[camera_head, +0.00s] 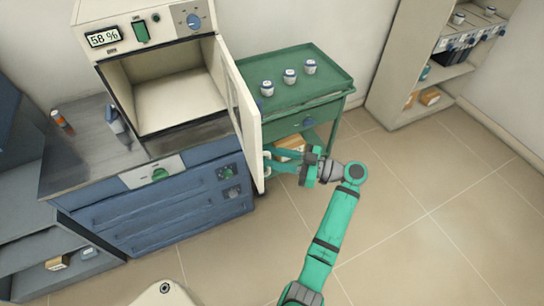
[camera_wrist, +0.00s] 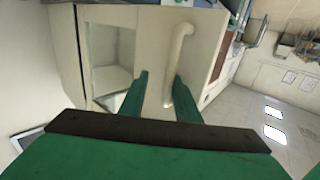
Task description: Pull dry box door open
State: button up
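The dry box (camera_head: 165,70) is a cream cabinet with a "58 %" display and an empty bright interior. Its door (camera_head: 240,105) stands wide open, swung out on the right side and seen nearly edge-on. The door fills much of the wrist view (camera_wrist: 150,25), with its window and a pale bar handle (camera_wrist: 175,60). My gripper (camera_head: 268,160) is at the outer face of the door, by the handle. Its green fingers (camera_wrist: 158,88) are apart. The handle lies close along the right finger, with a gap to the left finger; contact is unclear.
A green cart (camera_head: 330,85) with several small jars stands just behind the open door. A blue cabinet (camera_head: 150,215) supports the dry box, with a bottle (camera_head: 61,121) on its left top. A shelf (camera_head: 400,75) stands at the back right. The floor on the right is clear.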

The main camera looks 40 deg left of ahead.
jog(key=shift+f, duration=0.1)
jog(key=v, duration=1.1)
jog(key=shift+a, duration=0.1)
